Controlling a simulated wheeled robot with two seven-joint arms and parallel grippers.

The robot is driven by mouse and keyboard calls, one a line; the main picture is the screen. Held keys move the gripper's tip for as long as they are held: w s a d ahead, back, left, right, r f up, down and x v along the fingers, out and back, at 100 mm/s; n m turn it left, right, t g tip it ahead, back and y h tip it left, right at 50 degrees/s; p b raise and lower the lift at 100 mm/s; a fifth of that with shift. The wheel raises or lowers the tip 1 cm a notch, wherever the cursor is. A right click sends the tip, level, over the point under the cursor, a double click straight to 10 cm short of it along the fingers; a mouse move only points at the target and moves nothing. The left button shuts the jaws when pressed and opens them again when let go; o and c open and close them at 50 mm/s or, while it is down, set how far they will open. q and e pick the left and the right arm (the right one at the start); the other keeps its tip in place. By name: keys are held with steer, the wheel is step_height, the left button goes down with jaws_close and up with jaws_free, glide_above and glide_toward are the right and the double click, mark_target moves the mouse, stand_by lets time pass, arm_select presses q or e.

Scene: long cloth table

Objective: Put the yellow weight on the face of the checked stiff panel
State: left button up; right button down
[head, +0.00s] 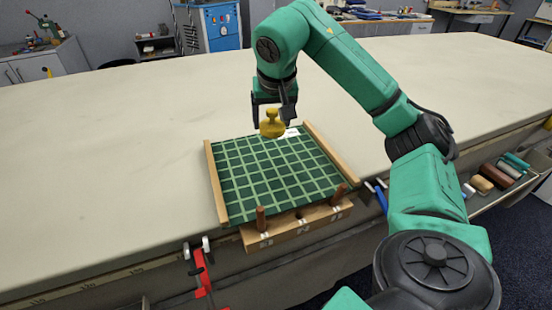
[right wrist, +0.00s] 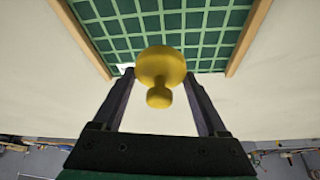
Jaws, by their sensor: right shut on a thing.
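The yellow weight (head: 272,126), a round body with a knob, is at the far edge of the checked panel in the head view. The green checked stiff panel (head: 270,172) lies flat on the table between wooden side rails. I cannot tell whether the weight touches the panel or hangs just above it. My left gripper is not in view.
Wooden rails (head: 215,182) flank the panel left and right. A wooden block with upright brown pegs (head: 261,219) stands at its near edge. A red clamp (head: 201,272) grips the table's front edge. The cloth table (head: 110,170) is clear to the left.

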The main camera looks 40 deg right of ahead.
mark_target(273, 160)
steer(key=f, duration=0.6)
steer(key=f+b, duration=0.1)
steer(key=f, duration=0.3)
steer(key=shift+d+f, duration=0.1)
steer(key=shift+d, duration=0.2)
steer(key=shift+d+f, duration=0.1)
steer(key=shift+f, duration=0.1)
jaws_free()
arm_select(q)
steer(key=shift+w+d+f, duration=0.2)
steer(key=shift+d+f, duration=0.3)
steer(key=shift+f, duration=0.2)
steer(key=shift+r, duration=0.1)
arm_select(e)
steer(key=shift+s+r, duration=0.1)
steer(key=shift+r, duration=0.35)
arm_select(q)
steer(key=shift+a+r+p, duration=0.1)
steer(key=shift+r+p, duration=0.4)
arm_select(e)
steer(key=v, duration=1.1)
steer(key=shift+s+r, duration=0.15)
steer(key=shift+s, duration=0.05)
